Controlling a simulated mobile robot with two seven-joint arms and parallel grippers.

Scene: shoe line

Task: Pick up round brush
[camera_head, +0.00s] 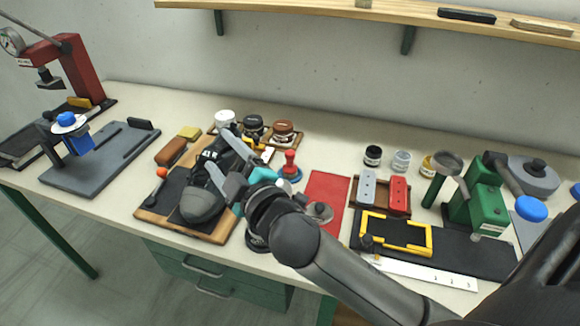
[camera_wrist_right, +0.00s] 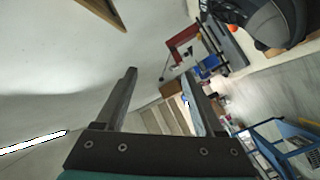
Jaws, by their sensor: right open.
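My right gripper (camera_head: 216,148) is open above a black shoe (camera_head: 203,200), which lies on a wood-edged dark mat. No object shows between its fingers (camera_wrist_right: 160,100) in the right wrist view. A red-knobbed tool with a round bluish base (camera_head: 290,166) stands on the table just right of my right wrist. I cannot tell whether it is the round brush. A brown block-shaped brush (camera_head: 171,152) lies behind the mat's left side. The arm and gripper hide part of the shoe and mat. My left gripper is not in view.
Jars (camera_head: 283,132) stand behind the shoe. A red mat (camera_head: 325,197), a yellow frame (camera_head: 395,233) and a green machine (camera_head: 485,208) are to the right. A grey plate (camera_head: 98,165) and a red press (camera_head: 75,70) are at left. A shelf (camera_head: 400,12) runs above.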

